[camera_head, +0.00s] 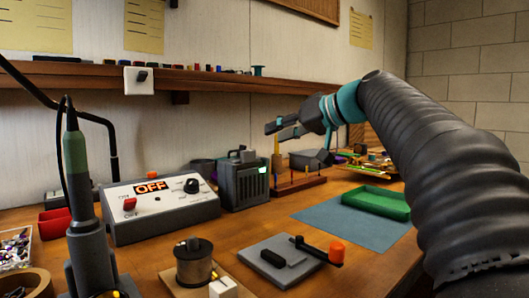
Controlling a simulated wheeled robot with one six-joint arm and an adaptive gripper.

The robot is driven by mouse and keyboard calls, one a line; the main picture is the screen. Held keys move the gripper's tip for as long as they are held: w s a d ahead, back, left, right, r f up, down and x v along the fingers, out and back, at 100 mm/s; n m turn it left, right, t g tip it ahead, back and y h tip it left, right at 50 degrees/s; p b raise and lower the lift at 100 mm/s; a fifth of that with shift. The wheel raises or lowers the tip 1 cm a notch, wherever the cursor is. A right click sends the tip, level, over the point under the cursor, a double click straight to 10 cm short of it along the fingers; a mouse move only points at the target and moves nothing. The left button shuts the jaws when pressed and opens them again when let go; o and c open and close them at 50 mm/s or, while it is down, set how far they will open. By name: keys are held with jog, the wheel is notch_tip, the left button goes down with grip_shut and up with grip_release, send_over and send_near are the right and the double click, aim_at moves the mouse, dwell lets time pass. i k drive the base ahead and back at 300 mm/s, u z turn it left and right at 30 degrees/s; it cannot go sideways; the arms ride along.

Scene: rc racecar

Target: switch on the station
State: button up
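The station (165,211) is a grey box with a light sloped front panel at the left of the bench. Its display (151,187) reads OFF in lit orange. A red rocker switch (130,204) sits at the panel's left between ON and OFF labels, and a black knob (191,186) at its right. My gripper (272,130) is up and to the right of the station, in the air, pointing left. Its two fingers look slightly apart, with nothing clearly held between them. It is well away from the switch.
A soldering iron in its stand (88,240) rises at the front left, close to the switch. A dark box with a green light (243,183) stands right of the station. A shelf (215,80) overhangs behind.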

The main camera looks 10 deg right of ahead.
aim_at(130, 203)
jog(key=k, duration=1)
